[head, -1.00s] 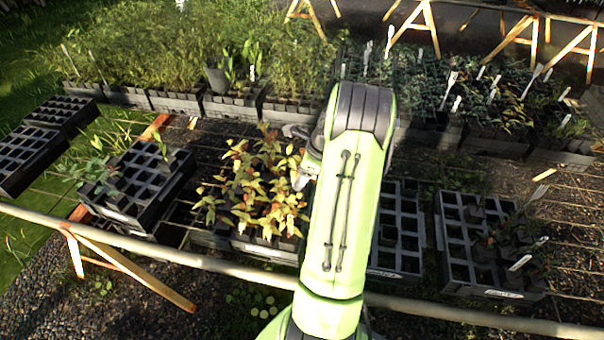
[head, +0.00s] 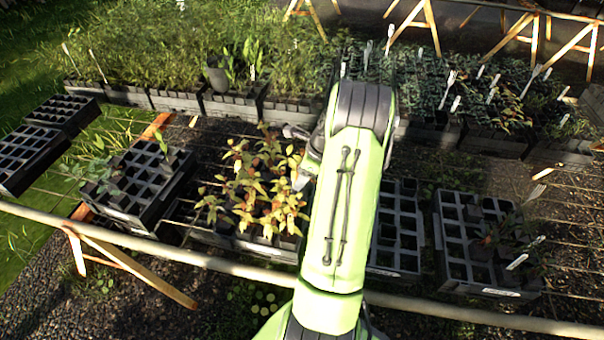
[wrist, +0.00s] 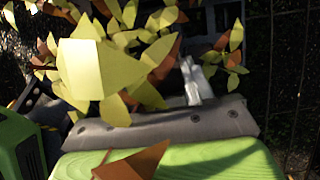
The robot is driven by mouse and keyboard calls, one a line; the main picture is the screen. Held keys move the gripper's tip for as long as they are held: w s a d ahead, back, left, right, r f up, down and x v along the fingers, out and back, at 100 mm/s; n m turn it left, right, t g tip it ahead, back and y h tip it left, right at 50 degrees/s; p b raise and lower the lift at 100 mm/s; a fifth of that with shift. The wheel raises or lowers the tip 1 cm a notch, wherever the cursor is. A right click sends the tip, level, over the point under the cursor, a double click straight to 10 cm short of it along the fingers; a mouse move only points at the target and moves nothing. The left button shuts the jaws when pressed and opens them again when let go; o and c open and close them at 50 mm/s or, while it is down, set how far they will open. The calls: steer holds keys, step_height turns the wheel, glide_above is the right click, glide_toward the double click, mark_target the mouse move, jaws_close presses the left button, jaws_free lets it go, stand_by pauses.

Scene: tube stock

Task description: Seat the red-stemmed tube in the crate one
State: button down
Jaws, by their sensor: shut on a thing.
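My gripper (wrist: 195,85) shows in the wrist view as a pale finger beyond a grey band and green housing. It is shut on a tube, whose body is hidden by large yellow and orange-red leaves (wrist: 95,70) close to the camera. In the head view my green arm covers the held tube. A crate of yellow-and-red-leaved plants (head: 255,190) stands left of my arm. A mostly empty black crate (head: 397,235) is partly hidden behind my arm. I cannot tell which crate is crate one.
A black crate with few plants (head: 140,180) stands at left, and another (head: 470,245) at right. More empty trays (head: 30,150) lie far left. Full plant crates (head: 180,100) line the back. A pale rail (head: 150,240) crosses the front.

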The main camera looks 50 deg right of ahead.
mark_target(302, 196)
steer(key=shift+f, duration=0.1)
steer(key=shift+f+b, duration=2.4)
steer(key=shift+f, duration=2.4)
steer(key=shift+c, duration=1.7)
jaws_free()
steer(key=p+v, duration=0.3)
steer(key=v, duration=1.2)
steer(key=shift+s+r+p, duration=0.25)
steer(key=shift+r+p, duration=0.05)
steer(key=shift+d, duration=0.15)
